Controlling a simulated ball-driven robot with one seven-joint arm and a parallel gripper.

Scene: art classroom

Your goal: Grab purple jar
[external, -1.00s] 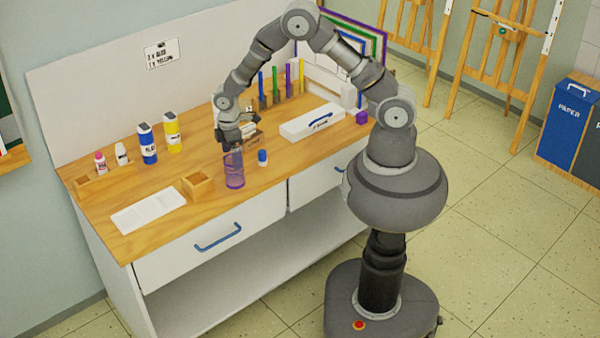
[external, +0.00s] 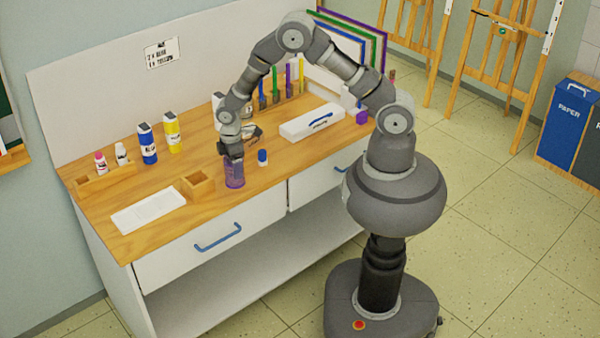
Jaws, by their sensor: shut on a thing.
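The purple jar (external: 234,177) is a see-through cylinder standing upright on the wooden worktop, near its front edge. My gripper (external: 233,157) points down over the jar and is shut on its upper part. The gripper hides the jar's rim, and the exact finger contact is too small to make out.
An open wooden box (external: 198,185) and a white palette (external: 148,211) lie to the left. Blue (external: 147,144) and yellow (external: 173,133) bottles stand behind. A white case (external: 312,122) lies to the right.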

